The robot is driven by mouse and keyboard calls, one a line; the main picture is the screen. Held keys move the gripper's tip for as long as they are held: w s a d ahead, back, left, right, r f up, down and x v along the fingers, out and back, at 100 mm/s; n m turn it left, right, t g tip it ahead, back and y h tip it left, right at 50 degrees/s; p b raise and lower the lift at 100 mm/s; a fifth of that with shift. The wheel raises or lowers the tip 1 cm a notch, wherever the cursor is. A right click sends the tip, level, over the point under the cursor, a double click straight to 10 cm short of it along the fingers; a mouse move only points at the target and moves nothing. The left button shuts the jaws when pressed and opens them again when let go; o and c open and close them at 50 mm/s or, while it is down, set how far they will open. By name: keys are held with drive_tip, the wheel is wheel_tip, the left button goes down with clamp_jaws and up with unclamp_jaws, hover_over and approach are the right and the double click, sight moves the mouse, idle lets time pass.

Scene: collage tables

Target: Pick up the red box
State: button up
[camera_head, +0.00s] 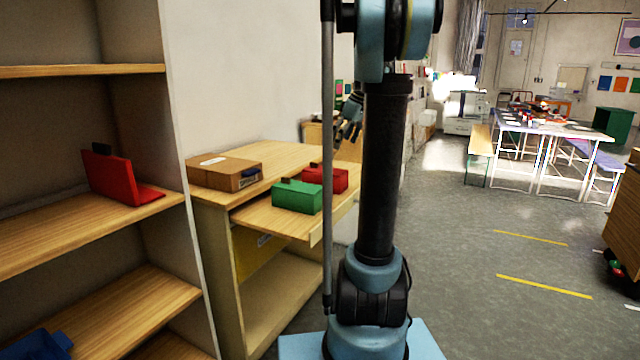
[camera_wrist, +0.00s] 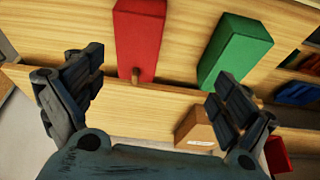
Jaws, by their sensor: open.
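The red box (camera_head: 340,180) lies on the pulled-out wooden board, beside the green box (camera_head: 297,196); my arm's thin pole partly hides it in the head view. In the wrist view the red box (camera_wrist: 140,38) is at the top, left of the green box (camera_wrist: 236,50), with a small wooden peg at its near end. My gripper (camera_head: 350,120) is above and beyond the board in the head view. In the wrist view my gripper (camera_wrist: 157,72) is open and empty, its fingers spread wide. The red box lies ahead between them, apart from both.
A cardboard box (camera_head: 225,173) sits on the cabinet top behind the board. A red L-shaped object (camera_head: 112,178) stands on the shelf at left. A blue item (camera_head: 38,346) is on a lower shelf. Open floor (camera_head: 450,240) lies to the right, with tables farther back.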

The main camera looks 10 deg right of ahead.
drive_tip(key=w+d, duration=0.1)
drive_tip(key=w, duration=0.2)
approach(327, 170)
drive_tip(key=shift+n, duration=0.4)
drive_tip(key=x, duration=0.6)
drive_tip(key=shift+s+d+f, duration=0.1)
drive_tip(key=shift+d+f, duration=0.05)
drive_tip(key=shift+f, duration=0.25)
drive_tip(key=shift+w+a+x, duration=0.1)
drive_tip(key=shift+w+x, duration=0.05)
drive_tip(key=shift+x, duration=1.2)
drive_tip(key=shift+w+a+x, duration=0.15)
drive_tip(key=shift+x, duration=1.2)
drive_tip(key=shift+r, duration=0.15)
drive_tip(key=shift+c, duration=0.6)
drive_tip(key=c, duration=1.1)
